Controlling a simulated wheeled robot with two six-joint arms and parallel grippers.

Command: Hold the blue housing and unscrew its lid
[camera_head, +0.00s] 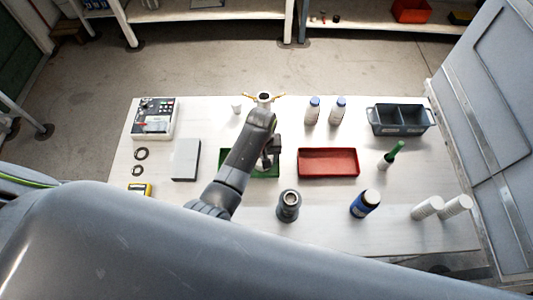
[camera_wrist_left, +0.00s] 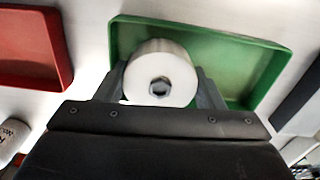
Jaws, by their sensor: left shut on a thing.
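My left gripper (camera_head: 268,158) hangs over the green tray (camera_head: 228,168). In the left wrist view, the gripper (camera_wrist_left: 160,92) is shut on a white round part (camera_wrist_left: 176,59) with a hex-shaped centre. The part is in front of the green tray (camera_wrist_left: 250,58); its height above the tray is unclear. A dark grey-blue round body (camera_head: 289,213) stands upright on the table, apart from the gripper, with a pale ring at its top. It may be the housing; I cannot tell whether a lid is on it. My right gripper is not in view.
A red tray (camera_head: 328,150) lies right of the green one, also in the left wrist view (camera_wrist_left: 30,45). A brass-armed metal fitting (camera_head: 264,97) is behind my arm.

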